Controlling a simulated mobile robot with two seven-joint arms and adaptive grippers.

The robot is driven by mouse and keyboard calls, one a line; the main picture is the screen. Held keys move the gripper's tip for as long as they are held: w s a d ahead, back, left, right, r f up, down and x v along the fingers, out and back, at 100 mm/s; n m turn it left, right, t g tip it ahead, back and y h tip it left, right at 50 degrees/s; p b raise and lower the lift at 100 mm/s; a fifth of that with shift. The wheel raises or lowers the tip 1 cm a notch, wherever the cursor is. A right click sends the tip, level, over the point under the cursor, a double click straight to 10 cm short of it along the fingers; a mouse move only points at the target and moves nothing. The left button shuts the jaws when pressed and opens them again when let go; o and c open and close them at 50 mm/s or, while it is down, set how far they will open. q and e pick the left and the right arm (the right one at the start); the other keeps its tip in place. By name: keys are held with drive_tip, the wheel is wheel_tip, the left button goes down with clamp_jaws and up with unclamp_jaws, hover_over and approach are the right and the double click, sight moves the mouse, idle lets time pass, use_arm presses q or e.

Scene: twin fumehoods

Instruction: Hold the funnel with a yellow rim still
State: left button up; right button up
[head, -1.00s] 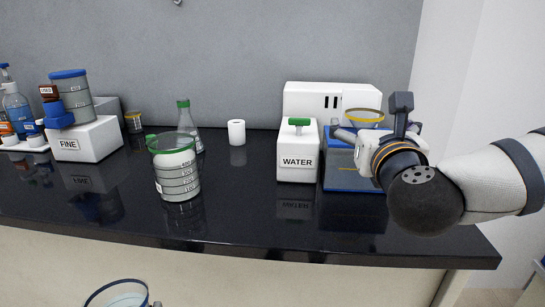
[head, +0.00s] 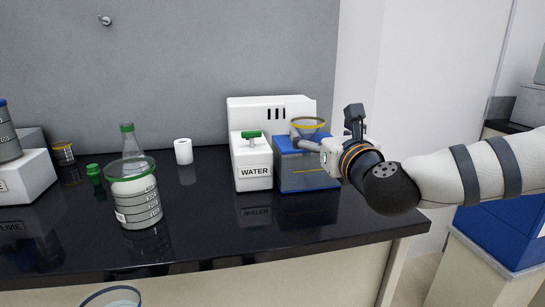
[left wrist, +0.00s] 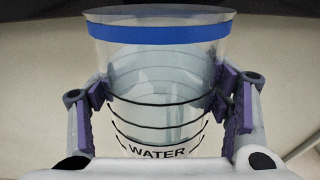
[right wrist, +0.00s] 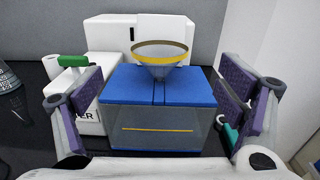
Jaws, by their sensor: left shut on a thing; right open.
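The funnel with a yellow rim (head: 307,123) stands upright on the blue top of a clear-sided box (head: 309,175). In the right wrist view the funnel (right wrist: 160,60) is ahead, between the fingers in the picture. My right gripper (right wrist: 158,92) is open and empty, and I see no finger touching the funnel. In the head view my right gripper (head: 322,147) is in front of the box. My left gripper (left wrist: 165,98) is shut on a blue-rimmed beaker marked WATER (left wrist: 155,65), with clear liquid inside. That beaker also shows at the bottom of the head view (head: 112,291).
A white WATER dispenser (head: 254,172) with a green handle stands left of the box. A green-rimmed beaker (head: 138,205), a flask (head: 129,142), a green stopper (head: 94,174) and a white cylinder (head: 183,151) stand farther left. The black bench's front is clear.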

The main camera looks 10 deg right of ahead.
sight(312, 126)
use_arm(q)
wheel_tip(312, 126, down, 2)
drive_tip(key=shift+s+f+b, duration=0.1)
drive_tip(key=shift+b, duration=0.3)
use_arm(e)
drive_tip(key=w, duration=0.9)
drive_tip(key=shift+a, duration=0.2)
drive_tip(key=shift+s, duration=0.1)
drive_tip(key=c, duration=1.3)
drive_tip(key=o, duration=1.2)
